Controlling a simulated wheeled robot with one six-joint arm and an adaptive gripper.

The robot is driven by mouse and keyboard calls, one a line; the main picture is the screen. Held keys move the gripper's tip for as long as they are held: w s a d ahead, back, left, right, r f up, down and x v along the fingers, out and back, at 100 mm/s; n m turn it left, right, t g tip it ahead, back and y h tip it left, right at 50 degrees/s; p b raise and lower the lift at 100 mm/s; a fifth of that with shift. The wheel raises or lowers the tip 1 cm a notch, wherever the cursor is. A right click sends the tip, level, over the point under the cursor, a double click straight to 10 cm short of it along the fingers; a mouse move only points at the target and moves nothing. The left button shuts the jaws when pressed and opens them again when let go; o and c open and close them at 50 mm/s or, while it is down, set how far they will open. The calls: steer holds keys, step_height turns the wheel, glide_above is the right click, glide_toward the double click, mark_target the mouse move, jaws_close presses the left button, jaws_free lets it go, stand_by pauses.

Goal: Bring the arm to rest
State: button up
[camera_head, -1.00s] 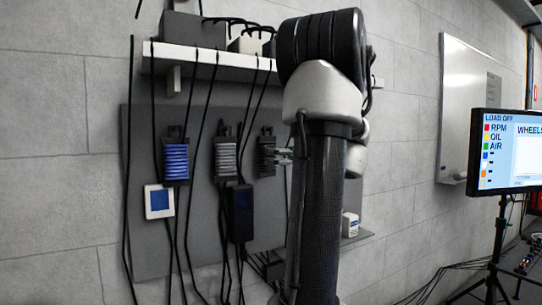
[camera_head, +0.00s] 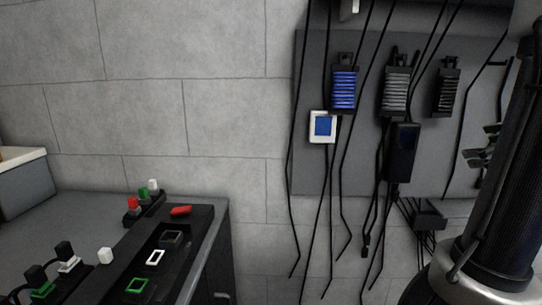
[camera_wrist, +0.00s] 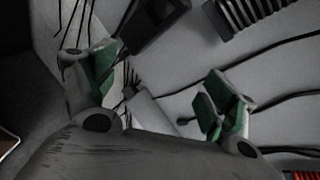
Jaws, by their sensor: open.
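My gripper (camera_wrist: 157,95) is open in the wrist view. Its two fingers with green inner pads stand wide apart, and I see nothing held between them. Behind it are a grey surface, black cables and a dark box (camera_wrist: 155,22). In the head view my dark arm fills the right edge and is cut off by the frame. Small grey metal pieces (camera_head: 487,150) show just left of the arm; I cannot tell whether they are part of my gripper.
A grey wall panel (camera_head: 310,160) carries a blue coil unit (camera_head: 344,88), two dark ones, a white-framed blue device (camera_head: 322,126), a black device (camera_head: 402,152) and hanging cables. At lower left a console (camera_head: 205,222) holds switches and a red lever (camera_head: 181,211). Bare wall lies between.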

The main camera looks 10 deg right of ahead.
steer(key=s+a+f+n+g, duration=0.4)
steer(key=a+n+g, duration=0.1)
steer(key=a+n, duration=0.25)
steer(key=s+a+f+n+g, duration=0.45)
steer(key=a+n, duration=0.25)
steer(key=n, duration=0.2)
steer(key=a+r+n+h, duration=0.1)
steer(key=a+r+n, duration=0.1)
steer(key=a+n, duration=0.9)
steer(key=shift+w+r+n+t, duration=0.25)
steer(key=shift+w+n+t, duration=0.1)
steer(key=shift+n, duration=0.4)
steer(key=shift+c, duration=0.4)
